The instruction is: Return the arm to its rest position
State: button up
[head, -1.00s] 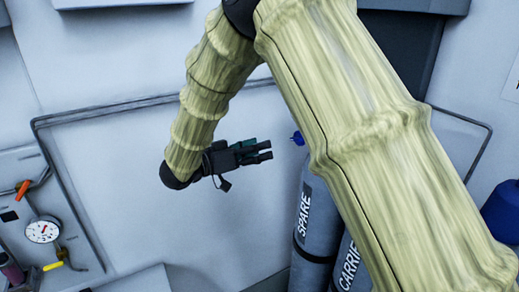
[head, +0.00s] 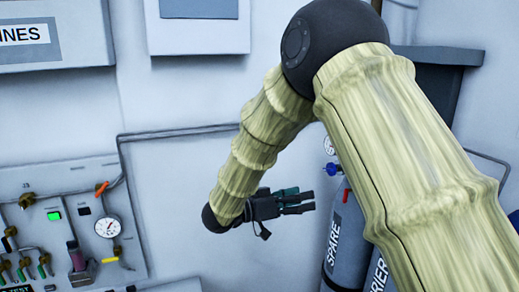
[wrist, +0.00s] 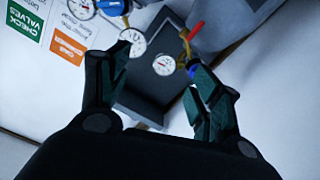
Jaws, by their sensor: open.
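My arm, in a pale yellow ribbed sleeve, fills the right and middle of the head view, bent at a dark elbow. My gripper (head: 308,202) hangs at the end of the forearm in front of the pale wall, pointing right toward the gas cylinders. In the wrist view my gripper (wrist: 165,95) has its two dark green fingers spread apart with nothing between them. Beyond the fingers are dial gauges (wrist: 164,65) and a red handle (wrist: 195,31).
A grey cylinder marked SPARE (head: 345,235) stands right of my gripper, beside another cylinder (head: 379,275) partly hidden by my arm. A valve panel (head: 80,205) with a gauge (head: 108,227) is on the left wall. Bare wall lies between panel and gripper.

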jog(key=s+d+f+n+t+y+b, duration=0.1)
jog(key=d+f+n+t+y+b, duration=0.15)
jog(key=f, duration=0.95)
jog(key=s+d+f+n+t+y+b, duration=0.1)
jog(key=d+f+n+y+b, duration=0.2)
jog(key=f, duration=0.9)
jog(key=s+d+f+n+t+y+b, duration=0.1)
jog(key=s+d+f+n+y, duration=0.2)
jog(key=f, duration=0.9)
jog(key=s+d+f+g+y+b, duration=0.1)
jog(key=s+f+y, duration=0.1)
jog(key=s+f, duration=0.45)
jog(key=s+d+f+g+y+b, duration=0.1)
jog(key=s+f+g+y, duration=0.15)
jog(key=f, duration=0.65)
jog(key=s+f+g+y+b, duration=0.2)
jog(key=s+f, duration=0.4)
jog(key=s, duration=0.9)
jog(key=s+d+f+g+y+b, duration=0.1)
jog(key=s+f+g, duration=0.4)
jog(key=s, duration=1.1)
jog(key=shift+s+d+f+n+y+b, duration=0.2)
jog(key=shift+f+n+y+b, duration=0.2)
jog(key=shift+f+y, duration=0.3)
jog(key=shift+f, duration=0.1)
